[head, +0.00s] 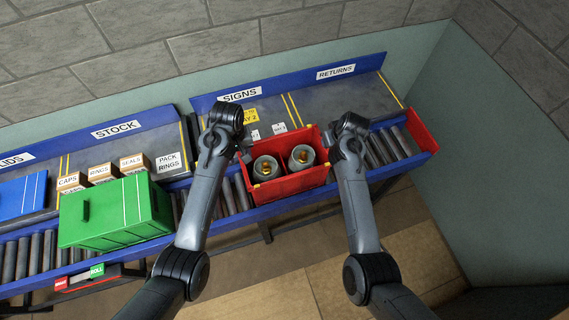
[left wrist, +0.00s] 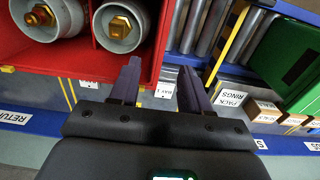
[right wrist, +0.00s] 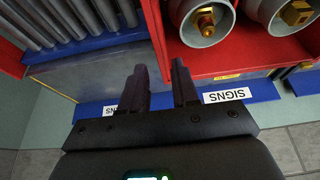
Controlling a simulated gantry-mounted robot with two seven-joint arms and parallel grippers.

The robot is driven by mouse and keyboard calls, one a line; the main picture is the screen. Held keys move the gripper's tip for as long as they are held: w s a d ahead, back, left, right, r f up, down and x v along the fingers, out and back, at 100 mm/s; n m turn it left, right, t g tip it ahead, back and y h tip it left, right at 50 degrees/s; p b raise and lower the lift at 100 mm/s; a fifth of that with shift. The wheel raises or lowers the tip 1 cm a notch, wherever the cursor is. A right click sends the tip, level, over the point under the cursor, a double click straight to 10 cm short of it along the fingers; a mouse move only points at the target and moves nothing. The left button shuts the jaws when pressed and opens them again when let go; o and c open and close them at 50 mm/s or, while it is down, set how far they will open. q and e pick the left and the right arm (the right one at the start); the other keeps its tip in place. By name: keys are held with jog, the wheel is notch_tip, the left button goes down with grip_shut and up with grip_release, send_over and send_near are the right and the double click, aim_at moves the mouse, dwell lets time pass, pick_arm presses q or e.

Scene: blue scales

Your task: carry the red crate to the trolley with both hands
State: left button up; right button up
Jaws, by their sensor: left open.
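The red crate (head: 291,183) stands on the roller conveyor and holds two grey cylinders with brass fittings (head: 266,168) (head: 301,157). My left gripper (head: 244,150) is at the crate's left end. In the left wrist view its open fingers (left wrist: 160,80) lie on either side of the crate's end wall (left wrist: 165,35). My right gripper (head: 334,148) is at the right end. In the right wrist view its fingers (right wrist: 160,66) have a narrow gap near the end wall (right wrist: 155,30); whether they press on it is unclear. No trolley can be made out.
A green crate (head: 115,212) stands on the conveyor to the left, with several small cartons (head: 103,172) behind it. A red end stop (head: 421,131) closes the conveyor at the right. Bare rollers (head: 387,145) lie between it and the red crate. The floor in front is clear.

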aim_at(243, 167)
pick_arm(q)
jog(key=shift+s, duration=0.15)
pick_arm(e)
jog(key=shift+s, duration=0.15)
pick_arm(q)
jog(key=shift+f, duration=0.1)
notch_tip(243, 167, down, 8)
jog(key=shift+r, duration=0.1)
pick_arm(e)
jog(key=x, duration=0.8)
pick_arm(q)
jog(key=shift+f, duration=0.7)
pick_arm(e)
jog(key=shift+x, duration=0.8)
pick_arm(q)
jog(key=shift+f, duration=0.65)
pick_arm(e)
jog(key=shift+w+f, duration=0.25)
jog(key=shift+f, duration=0.3)
jog(key=shift+a, duration=0.1)
pick_arm(q)
jog(key=c, duration=0.4)
pick_arm(e)
jog(key=c, duration=0.4)
pick_arm(q)
grip_shut()
pick_arm(e)
grip_shut()
